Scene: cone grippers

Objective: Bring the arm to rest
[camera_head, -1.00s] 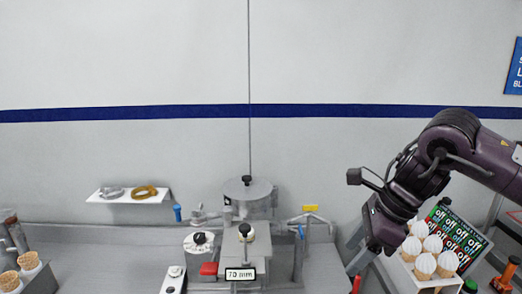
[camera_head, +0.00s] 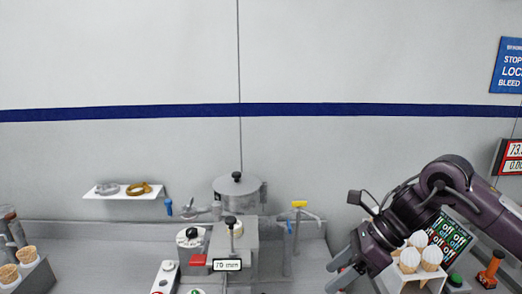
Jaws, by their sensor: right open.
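My right arm comes in from the right edge. My left arm and left gripper do not show.
A grey machine (camera_head: 236,247) with a "70 mm" display (camera_head: 227,265) stands mid-bench. A yellow-handled valve (camera_head: 299,204) is right of it. A white shelf (camera_head: 124,196) holds two rings. Empty cones (camera_head: 26,254) stand far left. An orange tool (camera_head: 489,270) lies far right.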

